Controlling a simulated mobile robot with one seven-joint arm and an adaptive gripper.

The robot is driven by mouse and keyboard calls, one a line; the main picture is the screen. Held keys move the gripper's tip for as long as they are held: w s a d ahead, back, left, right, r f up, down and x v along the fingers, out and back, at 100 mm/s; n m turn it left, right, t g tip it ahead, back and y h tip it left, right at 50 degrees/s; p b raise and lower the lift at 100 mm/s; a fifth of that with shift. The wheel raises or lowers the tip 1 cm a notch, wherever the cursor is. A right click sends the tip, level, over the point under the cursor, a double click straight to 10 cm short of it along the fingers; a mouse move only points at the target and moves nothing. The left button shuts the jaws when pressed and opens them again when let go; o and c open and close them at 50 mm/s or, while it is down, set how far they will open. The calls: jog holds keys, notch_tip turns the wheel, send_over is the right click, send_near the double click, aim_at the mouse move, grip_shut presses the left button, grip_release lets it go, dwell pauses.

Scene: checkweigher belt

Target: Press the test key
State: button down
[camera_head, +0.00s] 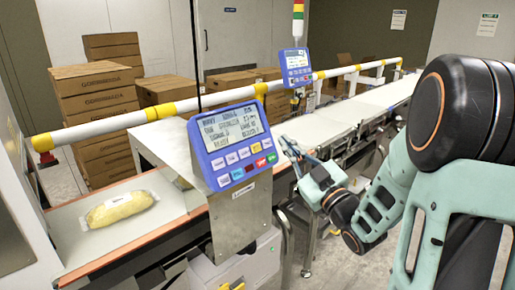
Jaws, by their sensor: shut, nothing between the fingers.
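A blue control panel (207,155) with a lit screen (232,128) stands tilted on a metal housing at the middle. Below the screen are small keys in two rows: white ones, blue ones, a yellow key (255,148), a red key (261,162) and a green key (271,158). The key labels are too small to read, so I cannot tell which is the test key. My gripper (286,144) is shut and empty, just right of the panel's lower right edge. It appears apart from the keys; the exact gap is unclear.
A bagged yellow product (120,209) lies on the belt at left. A white and yellow rail (140,117) runs behind the panel. A second blue panel (296,67) stands farther back. Stacked cartons (95,95) stand behind the rail. Metal legs stand under the belt, below my gripper.

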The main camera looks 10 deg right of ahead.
aim_at(256, 148)
jog(key=shift+w+a+f+b, duration=0.45)
jog(key=shift+w+a+f, duration=0.25)
jog(key=shift+w, duration=0.35)
jog(key=shift+w+a+f+b, duration=0.45)
jog(key=shift+w+a+f, duration=0.3)
jog(key=shift+w, duration=0.3)
jog(key=shift+w+a+f+b, duration=0.5)
jog(key=shift+w+a, duration=0.3)
jog(key=shift+w, duration=0.25)
jog(key=shift+w+a+f+b, duration=0.1)
jog(key=shift+w+f+b, duration=0.1)
jog(key=shift+b, duration=0.15)
jog(key=shift+w+a+b, duration=0.1)
jog(key=shift+b, duration=0.2)
jog(key=shift+w+a+f+b, duration=0.2)
jog(key=shift+w+a+b, duration=0.1)
jog(key=shift+b, duration=0.2)
jog(key=shift+s+d, duration=0.1)
jog(key=shift+d, duration=0.05)
jog(key=shift+s+d+r, duration=0.35)
jog(key=shift+s+r, duration=0.05)
jog(key=shift+s, duration=0.1)
